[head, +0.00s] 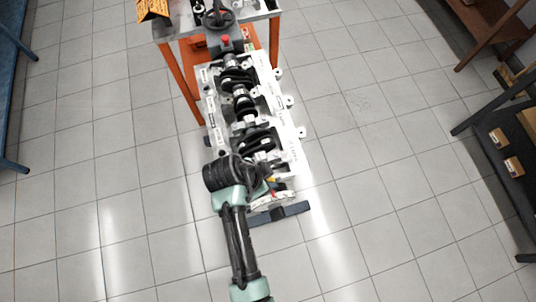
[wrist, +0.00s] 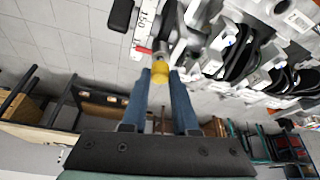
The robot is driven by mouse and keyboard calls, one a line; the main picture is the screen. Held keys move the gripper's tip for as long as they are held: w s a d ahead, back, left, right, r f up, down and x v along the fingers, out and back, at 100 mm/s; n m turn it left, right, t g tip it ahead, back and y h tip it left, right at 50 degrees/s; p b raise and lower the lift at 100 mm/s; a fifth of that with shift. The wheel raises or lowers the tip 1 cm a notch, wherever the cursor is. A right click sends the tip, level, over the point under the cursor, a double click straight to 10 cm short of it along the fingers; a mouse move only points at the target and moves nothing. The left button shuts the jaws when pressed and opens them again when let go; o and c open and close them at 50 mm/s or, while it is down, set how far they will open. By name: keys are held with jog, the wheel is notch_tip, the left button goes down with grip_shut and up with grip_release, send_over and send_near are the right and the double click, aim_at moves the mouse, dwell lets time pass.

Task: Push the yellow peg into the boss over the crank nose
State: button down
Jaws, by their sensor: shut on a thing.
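The yellow peg (wrist: 160,70) shows in the wrist view between the tips of the two blue fingers of my gripper (wrist: 162,76), which is shut on it. The peg's far end points at the grey metal at the near end of the engine block (head: 292,148). I cannot tell whether the peg touches or enters the boss; the boss and the crank nose are not clearly made out. In the head view my wrist covers most of this end. The crankshaft (head: 241,104) lies lengthwise in the block.
The block rests on a stand with a dark blue foot (head: 290,212) at its near end. An orange-legged bench (head: 186,84) stands behind. A small red part (wrist: 143,50) is just left of the fingertips. Shelving (head: 515,160) stands far right; the tiled floor around is clear.

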jog(key=shift+f+b, duration=0.45)
jog(key=shift+f, duration=0.2)
jog(key=c, duration=0.9)
grip_release()
jog(key=shift+r, duration=0.2)
jog(key=shift+r+p, duration=1.15)
jog(key=shift+p, duration=0.15)
jog(key=shift+r, duration=0.15)
jog(key=o, duration=0.5)
jog(key=shift+o, duration=0.2)
